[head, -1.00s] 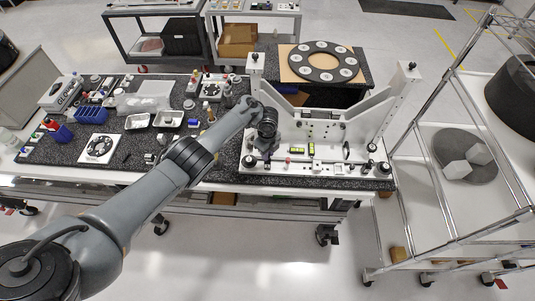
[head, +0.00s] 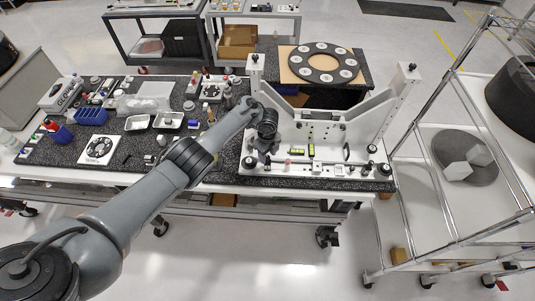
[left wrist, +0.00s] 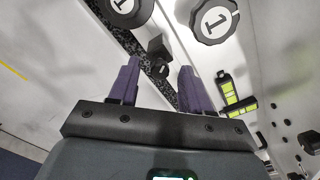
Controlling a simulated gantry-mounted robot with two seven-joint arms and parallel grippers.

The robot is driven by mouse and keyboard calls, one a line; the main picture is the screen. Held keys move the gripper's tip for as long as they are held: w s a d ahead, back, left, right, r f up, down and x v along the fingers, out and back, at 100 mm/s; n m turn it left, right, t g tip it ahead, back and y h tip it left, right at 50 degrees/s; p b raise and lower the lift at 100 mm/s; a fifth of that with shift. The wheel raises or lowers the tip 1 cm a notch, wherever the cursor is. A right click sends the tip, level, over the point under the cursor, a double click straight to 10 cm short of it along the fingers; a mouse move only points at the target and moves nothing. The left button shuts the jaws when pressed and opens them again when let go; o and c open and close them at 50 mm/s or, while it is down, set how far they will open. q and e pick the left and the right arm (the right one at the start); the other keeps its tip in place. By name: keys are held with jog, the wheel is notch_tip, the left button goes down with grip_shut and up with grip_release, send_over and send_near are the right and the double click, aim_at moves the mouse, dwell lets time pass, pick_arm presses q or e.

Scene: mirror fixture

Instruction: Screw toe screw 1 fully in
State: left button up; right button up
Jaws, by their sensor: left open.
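The white mirror fixture (head: 325,132) stands on the dark speckled table. My left gripper (head: 264,155) is at its lower left corner, beside a black knob (head: 249,162). In the left wrist view my left gripper (left wrist: 160,78) has its two purple fingers spread, with nothing held between them. Beyond the fingertips are two round black knobs, each with a white disc marked "1": the left knob (left wrist: 128,8) is cut by the top edge, and the right knob (left wrist: 214,18) shows more fully. I cannot tell which is toe screw 1. A small black part (left wrist: 158,54) shows between the fingers.
Yellow-green bubble levels (left wrist: 233,98) sit on the fixture right of the fingers. Metal trays (head: 168,120), a blue rack (head: 90,115) and small items cover the table's left side. A wire rack (head: 450,200) stands close on the right. A ring plate (head: 323,47) lies behind.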

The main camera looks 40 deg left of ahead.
aim_at(267, 157)
pick_arm(q)
notch_tip(267, 157, up, 11)
jog(key=p, duration=0.3)
jog(key=shift+p, duration=0.3)
jog(key=shift+f, duration=0.15)
